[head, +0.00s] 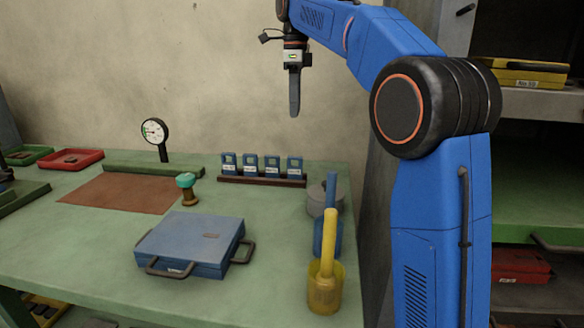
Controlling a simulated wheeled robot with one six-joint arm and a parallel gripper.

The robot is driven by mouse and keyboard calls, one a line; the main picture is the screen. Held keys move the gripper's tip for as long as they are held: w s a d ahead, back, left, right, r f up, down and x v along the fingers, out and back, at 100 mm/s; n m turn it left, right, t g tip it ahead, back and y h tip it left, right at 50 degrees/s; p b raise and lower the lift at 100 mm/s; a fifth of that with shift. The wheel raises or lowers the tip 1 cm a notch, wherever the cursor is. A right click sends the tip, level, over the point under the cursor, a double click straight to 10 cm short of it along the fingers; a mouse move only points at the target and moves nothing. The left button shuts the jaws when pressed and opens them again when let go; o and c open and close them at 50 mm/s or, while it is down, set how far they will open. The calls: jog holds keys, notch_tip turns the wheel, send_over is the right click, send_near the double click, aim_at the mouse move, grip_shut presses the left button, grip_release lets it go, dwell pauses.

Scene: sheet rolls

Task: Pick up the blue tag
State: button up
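Several blue tags stand upright in a row in a dark low rack (262,181) at the back of the green bench. Each has a pale label, too small to read. The leftmost blue tag (228,163) and the rightmost blue tag (294,165) look much alike; I cannot tell which one is meant. My gripper (294,108) hangs fingers-down in the air, apart from the rack and above it in the picture. I see its fingers edge-on, so the gap between them is hidden. No held thing shows.
A blue case (190,245) lies on the bench front. A yellow cup (325,292) with a yellow rod, a blue holder (330,240) and a grey round block (325,198) stand at right. A teal-topped stamp (187,188) and dial gauge (154,132) stand left of the rack.

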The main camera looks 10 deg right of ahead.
send_near(295, 157)
jog(key=f, duration=0.5)
jog(key=shift+a+f, duration=0.1)
jog(key=shift+a, duration=0.1)
jog(key=shift+w+d+f, duration=0.1)
jog(key=shift+d+f, duration=0.05)
jog(key=shift+f, duration=2.55)
grip_shut()
